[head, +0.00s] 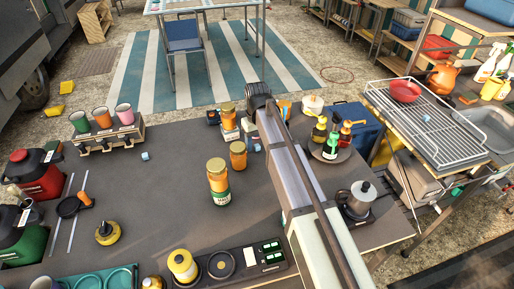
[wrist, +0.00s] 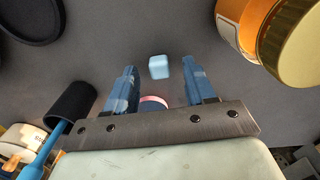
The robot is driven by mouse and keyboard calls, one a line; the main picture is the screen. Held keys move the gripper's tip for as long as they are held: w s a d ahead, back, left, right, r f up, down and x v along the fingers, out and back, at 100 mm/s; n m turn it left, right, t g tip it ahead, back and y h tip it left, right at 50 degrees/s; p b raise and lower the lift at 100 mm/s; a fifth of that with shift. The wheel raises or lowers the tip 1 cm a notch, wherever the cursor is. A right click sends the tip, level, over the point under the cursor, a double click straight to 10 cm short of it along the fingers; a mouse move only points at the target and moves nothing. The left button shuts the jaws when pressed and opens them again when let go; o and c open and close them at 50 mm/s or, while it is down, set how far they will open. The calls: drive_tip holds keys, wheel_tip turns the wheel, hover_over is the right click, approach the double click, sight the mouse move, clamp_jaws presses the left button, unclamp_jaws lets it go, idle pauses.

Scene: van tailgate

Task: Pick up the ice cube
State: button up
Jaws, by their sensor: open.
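A small pale-blue ice cube (wrist: 159,67) lies on the grey table top in the wrist view. It shows in the gap between the fingertips of my open, empty gripper (wrist: 160,70), with clear space on both sides. I cannot tell how far below the tips it is. In the head view a small pale-blue cube (head: 145,156) lies on the open table near the cup rack, and another small pale piece (head: 257,147) shows beside my arm. I cannot tell which of them is the cube in the wrist view. My gripper is hidden behind my arm in the head view.
A gold-lidded orange jar (wrist: 270,30) is close on the right in the wrist view. A black-ended blue tool (wrist: 70,105) is at left, and a pink-rimmed round thing (wrist: 153,102) shows between the fingers. In the head view, jars (head: 218,182) stand left of my arm.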

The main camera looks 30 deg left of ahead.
drive_tip(key=shift+f, duration=0.35)
drive_tip(key=shift+c, duration=0.4)
clamp_jaws()
